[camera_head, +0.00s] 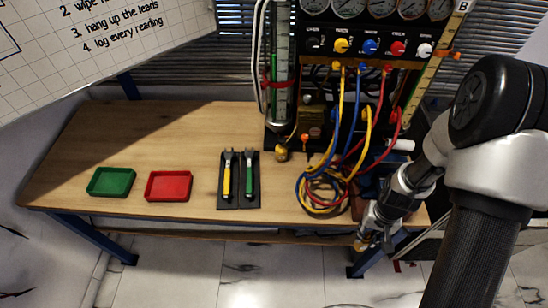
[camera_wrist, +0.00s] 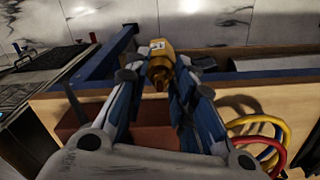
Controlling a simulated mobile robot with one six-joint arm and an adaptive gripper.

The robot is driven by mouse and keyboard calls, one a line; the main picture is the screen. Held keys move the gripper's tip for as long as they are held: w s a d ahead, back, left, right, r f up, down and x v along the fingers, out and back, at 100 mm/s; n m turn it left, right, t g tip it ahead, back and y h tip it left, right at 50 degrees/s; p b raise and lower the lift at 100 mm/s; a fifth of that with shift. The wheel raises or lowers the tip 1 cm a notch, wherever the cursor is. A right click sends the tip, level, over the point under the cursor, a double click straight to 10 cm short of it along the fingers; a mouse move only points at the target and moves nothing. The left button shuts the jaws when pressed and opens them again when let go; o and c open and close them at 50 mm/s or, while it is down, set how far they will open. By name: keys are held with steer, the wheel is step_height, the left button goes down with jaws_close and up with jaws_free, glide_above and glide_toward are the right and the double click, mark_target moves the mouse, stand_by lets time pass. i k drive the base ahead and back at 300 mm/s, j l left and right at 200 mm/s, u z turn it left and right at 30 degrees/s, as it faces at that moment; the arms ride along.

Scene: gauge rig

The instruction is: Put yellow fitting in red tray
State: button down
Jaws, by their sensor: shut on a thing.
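The yellow fitting (camera_wrist: 160,66) is between the fingertips of my gripper (camera_wrist: 158,76) in the wrist view, and the fingers are shut on it. In the head view the fitting (camera_head: 361,244) is a small yellow spot at the tip of my gripper (camera_head: 366,236), low at the right by the table's front edge. The red tray (camera_head: 168,186) lies on the left part of the table, far to the left of my gripper. Its inside looks empty.
A green tray (camera_head: 111,182) lies left of the red one. A dark tool holder (camera_head: 239,180), coiled coloured leads (camera_head: 325,190) and a brass-coloured piece (camera_head: 282,152) lie between tray and gripper. The gauge panel (camera_head: 375,45) stands behind. The table's left back is clear.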

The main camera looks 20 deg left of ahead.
mark_target(170, 188)
steer(key=k+j, duration=0.15)
steer(key=j, duration=0.25)
steer(key=k+j+u, duration=0.15)
steer(key=j, duration=0.25)
steer(key=k+j, duration=0.1)
steer(key=j, duration=0.3)
steer(key=k+j+u, duration=0.1)
steer(key=j, duration=0.3)
steer(key=k+j+u, duration=0.1)
steer(key=j, duration=0.3)
